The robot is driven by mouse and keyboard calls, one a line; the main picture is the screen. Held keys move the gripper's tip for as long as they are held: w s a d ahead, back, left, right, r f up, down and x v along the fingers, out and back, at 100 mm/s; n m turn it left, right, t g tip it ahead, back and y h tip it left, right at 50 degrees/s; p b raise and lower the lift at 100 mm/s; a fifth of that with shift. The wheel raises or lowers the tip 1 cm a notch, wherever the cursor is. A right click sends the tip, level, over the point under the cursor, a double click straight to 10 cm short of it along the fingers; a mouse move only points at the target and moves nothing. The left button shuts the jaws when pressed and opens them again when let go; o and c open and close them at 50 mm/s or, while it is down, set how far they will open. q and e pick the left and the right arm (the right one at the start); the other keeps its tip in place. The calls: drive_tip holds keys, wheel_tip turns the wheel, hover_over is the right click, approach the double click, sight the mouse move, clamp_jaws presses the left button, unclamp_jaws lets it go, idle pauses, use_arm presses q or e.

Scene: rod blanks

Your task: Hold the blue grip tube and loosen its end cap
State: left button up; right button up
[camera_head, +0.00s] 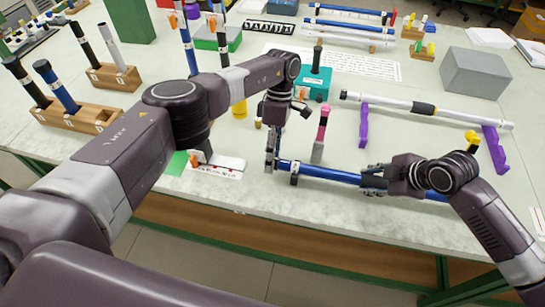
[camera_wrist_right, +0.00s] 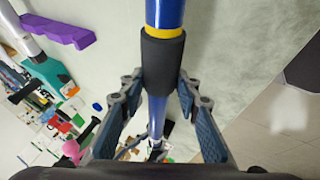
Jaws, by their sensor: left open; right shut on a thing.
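The blue grip tube (camera_head: 330,173) lies roughly level across the front right of the table, with a dark band near its left end. In the right wrist view the blue tube (camera_wrist_right: 165,13) shows a yellow ring and a dark sleeve (camera_wrist_right: 162,62). My right gripper (camera_head: 373,182) is shut on the tube, its fingers either side of the dark sleeve. My left gripper (camera_head: 271,163) is open and points down at the tube's left end. Its fingers hide the end cap there, and I cannot tell whether they touch it.
A white tube with a dark grip (camera_head: 425,108) rests on purple stands (camera_head: 363,126) behind. A pink-topped upright piece (camera_head: 321,135) stands close behind the blue tube. A teal box (camera_head: 314,84), a grey box (camera_head: 474,72) and a wooden rack (camera_head: 85,119) stand further off. The table's front edge is close.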

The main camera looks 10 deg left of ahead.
use_arm(q)
drive_tip(key=v, duration=0.7)
drive_tip(key=shift+r, duration=0.2)
drive_tip(key=shift+w, duration=0.1)
